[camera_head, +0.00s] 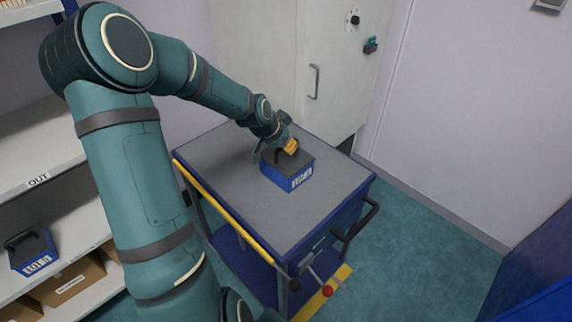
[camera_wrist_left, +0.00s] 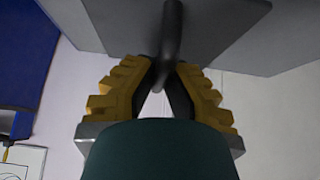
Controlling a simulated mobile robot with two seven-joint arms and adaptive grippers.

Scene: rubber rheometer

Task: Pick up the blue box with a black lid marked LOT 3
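The blue box (camera_head: 287,180) with a black lid is at the middle of the cart top in the head view. It has a white label on its front, too small to read. My left gripper (camera_head: 281,150), with yellow fingers, is at the lid. In the left wrist view, its fingertips (camera_wrist_left: 168,72) close from both sides on the dark lid handle (camera_wrist_left: 172,30), and the grey underside-lit lid (camera_wrist_left: 230,25) lies beyond. The box looks level, and I cannot tell any gap beneath it. My right gripper is not in view.
The cart (camera_head: 235,165) has a grey top with free room around the box, a yellow rail and a black push handle (camera_head: 357,218). A similar blue box (camera_head: 33,250) stands on the shelf at left. A pale cabinet (camera_head: 270,50) stands behind the cart.

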